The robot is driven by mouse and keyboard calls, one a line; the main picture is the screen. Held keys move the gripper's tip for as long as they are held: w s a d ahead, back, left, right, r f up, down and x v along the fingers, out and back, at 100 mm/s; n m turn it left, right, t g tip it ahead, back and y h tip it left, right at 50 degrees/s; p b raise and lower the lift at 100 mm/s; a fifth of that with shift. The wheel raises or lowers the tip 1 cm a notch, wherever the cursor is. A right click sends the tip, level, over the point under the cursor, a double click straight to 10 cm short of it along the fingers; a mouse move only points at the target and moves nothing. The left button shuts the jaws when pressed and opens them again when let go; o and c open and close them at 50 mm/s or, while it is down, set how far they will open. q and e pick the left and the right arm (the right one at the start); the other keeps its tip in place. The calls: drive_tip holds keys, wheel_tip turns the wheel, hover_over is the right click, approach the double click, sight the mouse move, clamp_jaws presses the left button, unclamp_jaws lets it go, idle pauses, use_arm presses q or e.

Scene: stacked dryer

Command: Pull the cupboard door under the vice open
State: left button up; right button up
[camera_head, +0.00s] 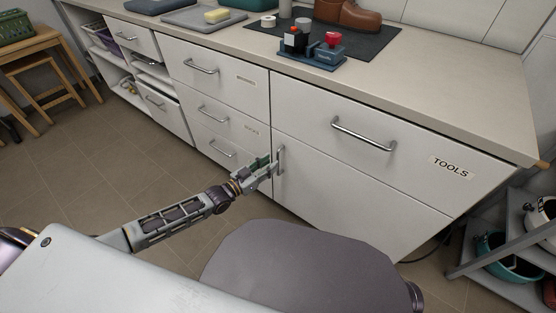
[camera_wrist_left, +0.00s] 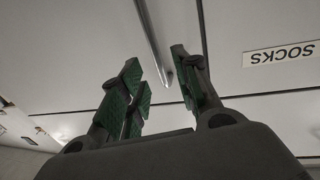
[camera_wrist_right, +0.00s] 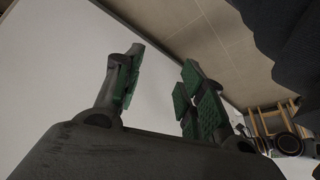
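The white cupboard door (camera_head: 345,202) sits under the TOOLS drawer, below the blue vice (camera_head: 327,52) on the worktop. It looks shut. Its upright metal handle (camera_head: 281,160) is at the door's left edge. My left gripper (camera_head: 266,168) is at this handle. In the left wrist view my left gripper (camera_wrist_left: 158,85) is open, and the end of the handle bar (camera_wrist_left: 153,42) shows between its fingers. I cannot tell whether a finger touches the bar. My right gripper (camera_wrist_right: 160,90) is open and empty in the right wrist view, and it is not seen in the head view.
The TOOLS drawer (camera_head: 375,128) with its horizontal handle is above the door. Several drawers (camera_head: 212,112) are to the left. A grey shelf (camera_head: 505,235) with pots stands at the right. The tiled floor (camera_head: 95,170) is clear at the left.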

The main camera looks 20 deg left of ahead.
use_arm(q)
drive_tip(key=shift+b+x, duration=0.8)
drive_tip(key=shift+x, duration=1.7)
use_arm(e)
drive_tip(key=shift+t+y, duration=0.3)
drive_tip(key=f, duration=0.4)
drive_tip(key=shift+a+f, duration=0.1)
drive_tip(key=shift+a, duration=0.2)
drive_tip(key=shift+s+f, duration=0.1)
drive_tip(key=shift+s, duration=0.05)
use_arm(q)
clamp_jaws()
use_arm(e)
drive_tip(key=shift+r, duration=0.25)
